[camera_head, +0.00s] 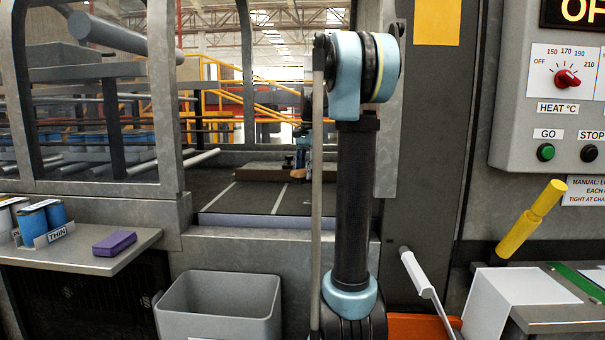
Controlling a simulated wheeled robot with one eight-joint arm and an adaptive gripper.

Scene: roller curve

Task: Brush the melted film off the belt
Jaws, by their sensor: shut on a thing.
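The dark belt (247,199) runs inside the machine opening, with pale lines across it. My arm reaches in through the opening. I cannot tell whether the tool touches the belt. No melted film can be made out clearly.
A grey open bin (218,330) stands below the opening. A white-gripped lever (417,272) and yellow handle (530,218) stand right. The control panel (545,95) is upper right.

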